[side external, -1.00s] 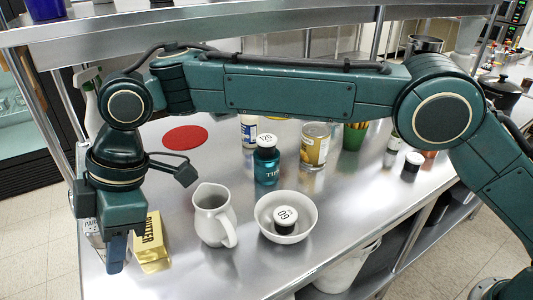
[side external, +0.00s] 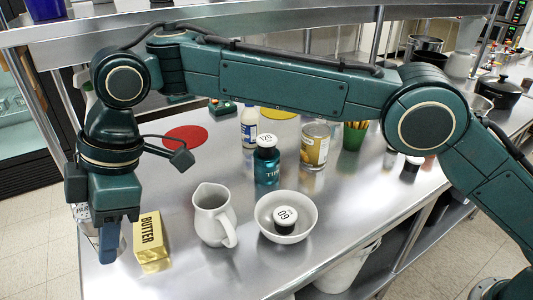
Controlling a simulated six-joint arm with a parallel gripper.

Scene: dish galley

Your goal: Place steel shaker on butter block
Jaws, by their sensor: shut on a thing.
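The butter block (side external: 151,241) is a gold-wrapped bar marked BUTTER, lying on the steel counter at the left front. My gripper (side external: 109,244) points down just left of the butter block, apart from it in the picture. It is shut on the steel shaker (side external: 122,239), mostly hidden behind the blue finger and the gripper body; only slivers of grey metal show. I cannot tell how far the shaker's base is above the counter.
A white pitcher (side external: 213,216) stands right of the butter, then a white bowl (side external: 308,228) holding a black-and-white-lidded jar (side external: 285,217). A teal bottle (side external: 267,166) and a can (side external: 314,146) stand behind. A red disc (side external: 186,136) lies at the back left.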

